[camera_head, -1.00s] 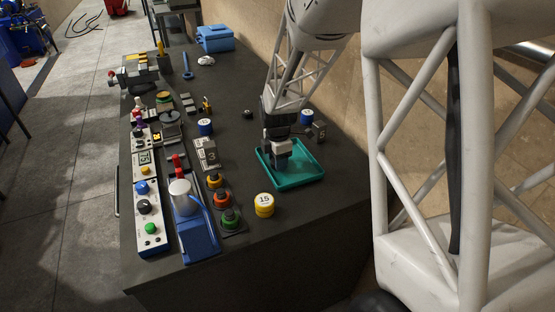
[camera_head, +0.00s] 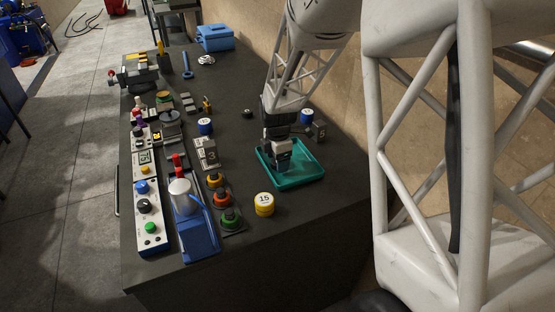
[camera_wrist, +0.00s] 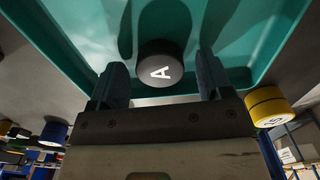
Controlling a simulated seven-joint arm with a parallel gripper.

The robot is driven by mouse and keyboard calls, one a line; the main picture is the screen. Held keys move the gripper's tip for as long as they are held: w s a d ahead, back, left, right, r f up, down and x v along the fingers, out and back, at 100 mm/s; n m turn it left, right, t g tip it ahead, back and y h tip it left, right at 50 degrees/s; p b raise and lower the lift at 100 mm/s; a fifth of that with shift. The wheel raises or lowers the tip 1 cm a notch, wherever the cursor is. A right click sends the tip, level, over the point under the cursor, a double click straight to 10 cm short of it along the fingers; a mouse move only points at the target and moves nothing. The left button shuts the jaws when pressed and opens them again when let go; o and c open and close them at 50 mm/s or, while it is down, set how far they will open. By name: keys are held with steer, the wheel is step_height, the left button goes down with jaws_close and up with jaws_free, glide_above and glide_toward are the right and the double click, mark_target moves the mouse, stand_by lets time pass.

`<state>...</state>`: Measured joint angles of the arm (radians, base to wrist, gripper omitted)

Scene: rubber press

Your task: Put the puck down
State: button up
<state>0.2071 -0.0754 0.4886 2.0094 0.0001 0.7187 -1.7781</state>
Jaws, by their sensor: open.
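My gripper (camera_head: 281,165) points down over the teal tray (camera_head: 309,175) in the head view. In the wrist view a dark grey round puck marked "A" (camera_wrist: 161,69) lies on the floor of the teal tray (camera_wrist: 283,30). My gripper's two fingers (camera_wrist: 160,82) stand apart, one on each side of the puck, with a gap on both sides. In the head view the puck is hidden behind my gripper.
A yellow cylinder marked 15 (camera_head: 264,204) stands in front of the tray. A blue-sided one (camera_head: 306,117) and a grey block marked 6 (camera_head: 319,131) stand behind it. Coloured buttons (camera_head: 222,198) and a blue lever device (camera_head: 196,222) are to the left.

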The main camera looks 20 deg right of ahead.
step_height(320, 180, up, 12)
stand_by(0.6)
stand_by(0.5)
steer(key=shift+r, duration=0.1)
steer(key=s+a+r+m+t, duration=0.1)
steer(key=s+a+m, duration=0.3)
steer(key=s, duration=0.5)
steer(key=s+a+r+m, duration=0.4)
steer(key=s+m, duration=0.4)
steer(key=s, duration=0.2)
steer(key=s+a+r+m+t, duration=0.1)
steer(key=s+a+r+m, duration=0.2)
steer(key=s+m, duration=0.3)
steer(key=s+a, duration=0.1)
steer(key=s, duration=0.3)
steer(key=shift+s+t, duration=0.25)
steer(key=shift+t, duration=0.05)
steer(key=shift+o, duration=0.4)
steer(key=shift+r, duration=0.1)
